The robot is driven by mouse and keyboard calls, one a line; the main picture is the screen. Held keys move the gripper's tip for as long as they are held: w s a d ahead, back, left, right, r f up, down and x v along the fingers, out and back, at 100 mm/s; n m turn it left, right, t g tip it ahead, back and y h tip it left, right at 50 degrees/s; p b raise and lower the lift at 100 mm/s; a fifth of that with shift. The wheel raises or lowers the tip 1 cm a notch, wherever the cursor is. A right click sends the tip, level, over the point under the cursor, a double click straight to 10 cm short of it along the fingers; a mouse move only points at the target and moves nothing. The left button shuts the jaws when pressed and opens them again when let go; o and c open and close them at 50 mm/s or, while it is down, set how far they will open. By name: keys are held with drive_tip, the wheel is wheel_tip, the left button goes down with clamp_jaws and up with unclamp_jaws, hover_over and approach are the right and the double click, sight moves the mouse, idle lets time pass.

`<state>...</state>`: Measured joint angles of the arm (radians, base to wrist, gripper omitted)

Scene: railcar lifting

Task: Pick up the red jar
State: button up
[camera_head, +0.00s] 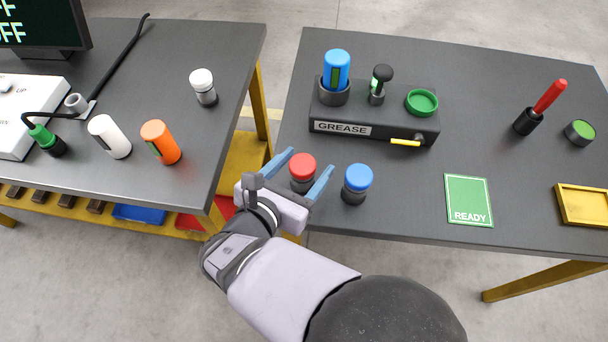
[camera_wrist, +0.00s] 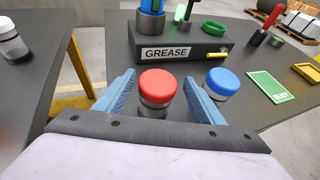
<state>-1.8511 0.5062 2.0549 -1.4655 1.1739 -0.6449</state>
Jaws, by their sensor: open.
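The red jar (camera_head: 302,168), with a red lid and a dark lower body, stands upright near the front left edge of the right table. My gripper (camera_head: 306,169) is open, with one blue finger on each side of the jar. In the wrist view the red jar (camera_wrist: 158,88) shows between the two fingertips of my gripper (camera_wrist: 160,92), with small visible gaps at both sides. The jar's lower part is partly hidden behind the gripper.
A blue-lidded jar (camera_head: 356,182) stands just right of my right finger. Behind is the grease block (camera_head: 395,125) with a blue canister (camera_head: 337,72). A green READY card (camera_head: 468,200) and yellow tray (camera_head: 583,205) lie to the right. A gap separates the left table (camera_head: 215,130).

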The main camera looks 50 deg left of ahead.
drive_tip(key=shift+s+f, duration=0.35)
drive_tip(key=shift+f, duration=0.55)
drive_tip(key=shift+x, duration=2.55)
drive_tip(key=c, duration=1.2)
drive_tip(key=shift+o, duration=0.2)
drive_tip(key=shift+r, duration=0.1)
wheel_tip(320, 180, up, 10)
drive_tip(key=shift+p, duration=0.3)
